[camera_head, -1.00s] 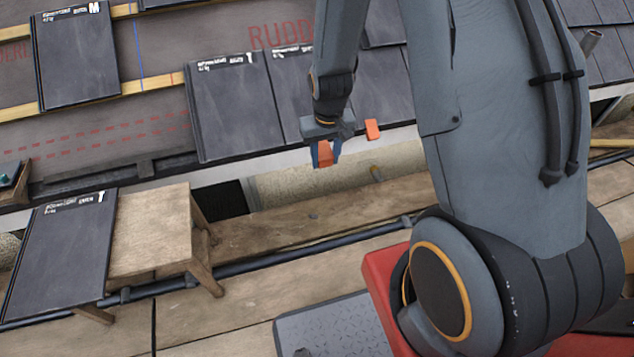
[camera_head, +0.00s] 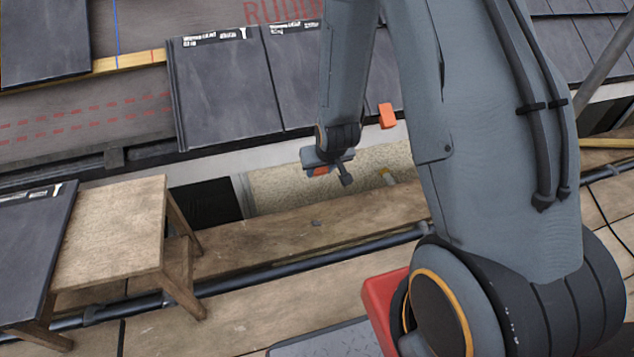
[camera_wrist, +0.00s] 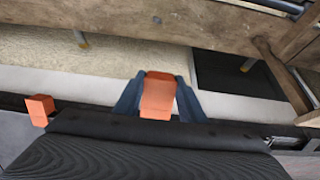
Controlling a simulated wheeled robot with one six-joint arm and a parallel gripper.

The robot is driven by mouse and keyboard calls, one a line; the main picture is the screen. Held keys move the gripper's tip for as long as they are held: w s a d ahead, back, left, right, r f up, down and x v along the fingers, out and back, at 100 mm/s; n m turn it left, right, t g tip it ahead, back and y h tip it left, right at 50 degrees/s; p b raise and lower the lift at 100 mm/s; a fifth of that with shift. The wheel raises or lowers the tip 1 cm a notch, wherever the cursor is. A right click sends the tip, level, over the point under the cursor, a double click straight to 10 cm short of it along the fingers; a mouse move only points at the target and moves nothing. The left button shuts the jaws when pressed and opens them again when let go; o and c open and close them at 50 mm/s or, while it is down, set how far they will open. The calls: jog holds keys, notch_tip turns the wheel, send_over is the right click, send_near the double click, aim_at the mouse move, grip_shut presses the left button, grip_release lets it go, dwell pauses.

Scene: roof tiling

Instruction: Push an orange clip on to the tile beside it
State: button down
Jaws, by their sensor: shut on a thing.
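My gripper (camera_wrist: 157,100) is shut on an orange clip (camera_wrist: 158,95), with one blue finger on each side of it. The clip is at the lower edge of a dark tile (camera_wrist: 140,155); whether it touches the tile I cannot tell. In the head view my gripper (camera_head: 325,168) is just below the eave tiles, and only a bit of the held clip (camera_head: 318,172) shows beneath it. Another orange clip (camera_head: 387,115) sits at the tile edge to the right, and it also shows at the left of the wrist view (camera_wrist: 39,110).
A wooden stand (camera_head: 110,225) with a dark tile (camera_head: 30,250) beside it is at the left. A dark pipe (camera_head: 270,270) runs along the wooden boards below the eave. Yellow battens (camera_head: 130,60) cross the roof at upper left.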

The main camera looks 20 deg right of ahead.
jog(key=f+b, duration=0.1)
jog(key=w+f+b, duration=0.1)
jog(key=f, duration=0.1)
jog(key=shift+w+t, duration=0.2)
jog(key=shift+t, duration=0.2)
jog(key=w+b, duration=0.4)
jog(key=w, duration=0.5)
jog(key=shift+w+f, duration=0.4)
jog(key=shift+p, duration=0.4)
dwell(1.1)
jog(key=shift+w+r+p, duration=0.2)
jog(key=shift+w+r, duration=0.25)
jog(key=shift+w, duration=0.25)
jog(key=shift+w+r+p, duration=0.25)
jog(key=shift+w+r, duration=0.15)
jog(key=shift+w, duration=0.3)
jog(key=shift+w+r+p, duration=0.2)
jog(key=shift+w+r, duration=0.25)
jog(key=shift+w, duration=0.25)
dwell(2.4)
